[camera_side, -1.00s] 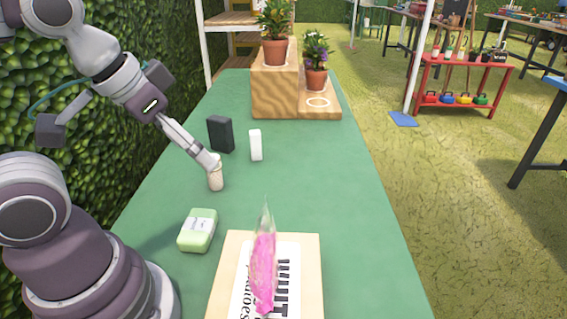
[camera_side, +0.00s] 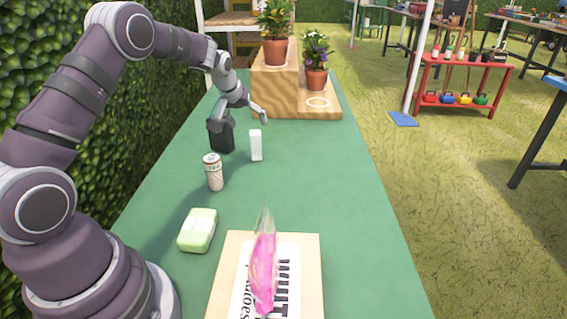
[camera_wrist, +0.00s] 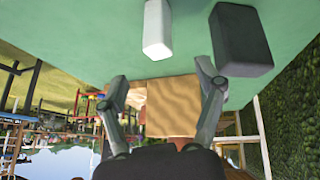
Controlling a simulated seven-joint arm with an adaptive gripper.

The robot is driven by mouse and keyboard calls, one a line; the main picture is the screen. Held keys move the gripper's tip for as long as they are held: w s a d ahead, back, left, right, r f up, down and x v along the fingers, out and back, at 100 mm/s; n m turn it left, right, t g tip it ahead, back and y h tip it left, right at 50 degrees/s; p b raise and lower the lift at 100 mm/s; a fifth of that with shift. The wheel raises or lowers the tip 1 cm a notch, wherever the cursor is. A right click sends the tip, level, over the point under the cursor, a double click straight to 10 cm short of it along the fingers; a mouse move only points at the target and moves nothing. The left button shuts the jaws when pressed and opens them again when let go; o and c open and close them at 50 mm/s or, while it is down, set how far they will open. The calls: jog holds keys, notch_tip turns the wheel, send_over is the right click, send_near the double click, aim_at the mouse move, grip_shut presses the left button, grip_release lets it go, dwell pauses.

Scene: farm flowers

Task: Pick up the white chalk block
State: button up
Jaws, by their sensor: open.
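The white chalk block (camera_side: 256,147) stands upright on the green table, to the right of a dark block in the side view. It also shows at the top middle of the wrist view (camera_wrist: 157,28). My gripper (camera_side: 242,122) is open and empty, above and just behind the chalk block, with its fingers spread. In the wrist view my two fingers (camera_wrist: 162,75) are apart, and the white block lies beyond them, not between them. No contact with the chalk block shows.
The dark block (camera_side: 222,138) stands close left of the chalk block, near my gripper. A patterned can (camera_side: 213,173), a green-white pack (camera_side: 197,231) and a box (camera_side: 228,280) with a pink packet (camera_side: 264,262) are nearer. A wooden stand (camera_side: 275,95) with potted plants is behind.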

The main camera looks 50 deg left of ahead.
aim_at(254, 132)
jog(key=x, duration=0.6)
jog(key=shift+d, duration=0.1)
grip_shut()
dwell(0.3)
